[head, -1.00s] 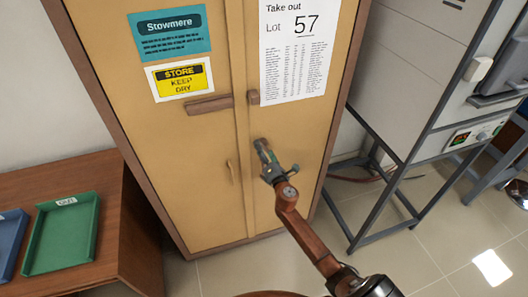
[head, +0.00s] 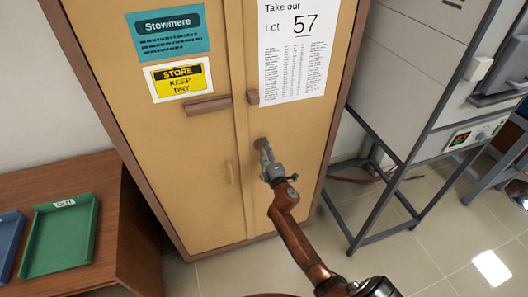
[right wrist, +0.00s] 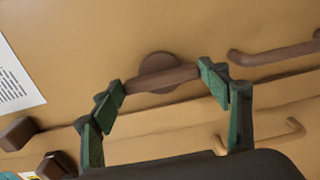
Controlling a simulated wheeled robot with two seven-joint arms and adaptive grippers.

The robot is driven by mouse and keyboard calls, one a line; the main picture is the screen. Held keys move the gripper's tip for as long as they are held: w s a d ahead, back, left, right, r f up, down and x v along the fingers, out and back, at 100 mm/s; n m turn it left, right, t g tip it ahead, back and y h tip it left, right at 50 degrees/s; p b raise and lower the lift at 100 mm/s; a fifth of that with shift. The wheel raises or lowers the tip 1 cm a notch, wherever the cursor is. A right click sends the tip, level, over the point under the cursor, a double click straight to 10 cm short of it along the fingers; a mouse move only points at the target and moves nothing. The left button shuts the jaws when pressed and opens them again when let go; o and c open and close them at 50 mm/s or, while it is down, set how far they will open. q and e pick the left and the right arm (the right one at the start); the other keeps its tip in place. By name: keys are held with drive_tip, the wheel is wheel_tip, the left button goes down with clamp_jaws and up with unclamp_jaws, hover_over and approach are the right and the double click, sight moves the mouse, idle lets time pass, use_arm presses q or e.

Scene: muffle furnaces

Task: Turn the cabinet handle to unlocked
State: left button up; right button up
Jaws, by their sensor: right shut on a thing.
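The tan cabinet (head: 200,200) has two doors. Its brown turn handle (right wrist: 162,84), a bar on a round base, is on the right door beside the seam. In the right wrist view the bar lies roughly along the seam. My right gripper (right wrist: 162,84) has its green-padded fingers shut on the bar, one at each end. In the head view the right gripper (head: 264,150) reaches the right door below the paper sheet and hides most of the handle. My left gripper is not in view.
A wooden bar (head: 208,105) and a small block (head: 253,97) sit above the handle on either side of the seam. A slim pull (head: 229,172) is on the left door. A table with a green tray (head: 60,238) stands left, a furnace stand (head: 385,185) right.

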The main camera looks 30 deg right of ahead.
idle(0.4)
drive_tip(key=o, duration=1.2)
drive_tip(key=shift+c, duration=0.2)
drive_tip(key=shift+s, duration=0.2)
drive_tip(key=v, duration=1.1)
drive_tip(key=shift+s+a, duration=0.25)
drive_tip(key=shift+s, duration=0.05)
